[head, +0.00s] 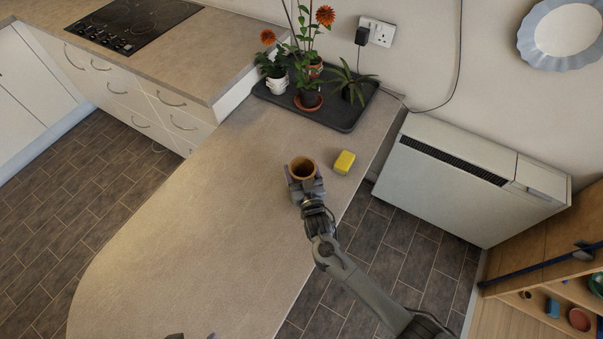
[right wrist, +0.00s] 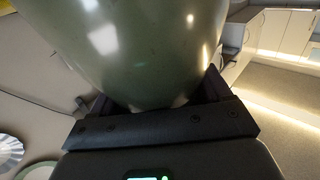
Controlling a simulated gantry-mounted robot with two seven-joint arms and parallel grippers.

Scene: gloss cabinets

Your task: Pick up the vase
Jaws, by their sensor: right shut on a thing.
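The vase (head: 302,166) shows in the head view as a round brown mouth over the counter. In the right wrist view its glossy green body (right wrist: 150,45) fills the space between the fingers. My right gripper (head: 305,186) is shut on the vase, with a finger on each side of its body. The gripper hides the vase's lower part, so I cannot tell whether its base touches the counter. Small dark tips, perhaps of my left gripper, just show at the bottom edge of the head view; their opening cannot be made out.
A yellow block (head: 344,162) lies on the counter (head: 210,220) just right of the vase. A dark tray (head: 350,122) with several potted plants stands behind it. A white heater (head: 470,180) is to the right. The counter's left and front parts are clear.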

